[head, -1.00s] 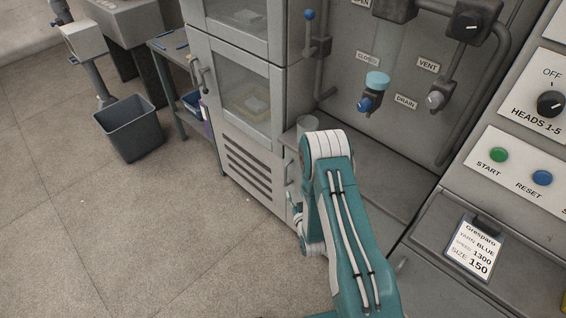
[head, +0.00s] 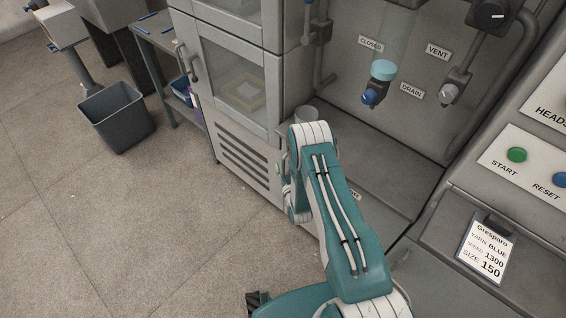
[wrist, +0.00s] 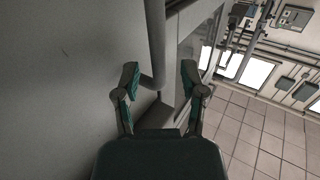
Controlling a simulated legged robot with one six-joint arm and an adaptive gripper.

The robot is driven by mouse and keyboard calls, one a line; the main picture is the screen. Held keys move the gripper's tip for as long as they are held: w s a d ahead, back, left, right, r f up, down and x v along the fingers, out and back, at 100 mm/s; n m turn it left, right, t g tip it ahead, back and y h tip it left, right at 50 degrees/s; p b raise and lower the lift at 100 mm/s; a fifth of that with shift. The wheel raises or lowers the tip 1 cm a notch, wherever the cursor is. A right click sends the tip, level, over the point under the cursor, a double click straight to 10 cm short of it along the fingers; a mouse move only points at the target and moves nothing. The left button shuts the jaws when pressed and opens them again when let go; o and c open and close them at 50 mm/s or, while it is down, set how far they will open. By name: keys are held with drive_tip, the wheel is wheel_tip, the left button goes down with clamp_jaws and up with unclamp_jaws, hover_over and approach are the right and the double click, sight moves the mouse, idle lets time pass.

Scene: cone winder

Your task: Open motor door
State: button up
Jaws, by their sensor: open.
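My gripper (wrist: 160,75) is open in the wrist view, its two teal-and-dark fingers apart. A grey upright bar (wrist: 157,45), which looks like a door handle, comes down between the fingertips; I cannot tell whether either finger touches it. A flat grey panel (wrist: 60,80) fills the left of that view. In the head view my arm reaches down beside a grey cabinet, and my gripper is hidden there. The cabinet's lower louvred panel (head: 240,165) is closed. I cannot read a label naming the motor door; one small label is mostly hidden behind my arm.
A glazed door (head: 232,90) with its own handle (head: 188,62) is above the louvres. A grey bin (head: 116,118) and a side table (head: 155,32) stand at the left. A control panel (head: 525,165) is at the right.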

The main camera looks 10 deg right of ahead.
drive_tip(key=shift+w, duration=1)
clamp_jaws()
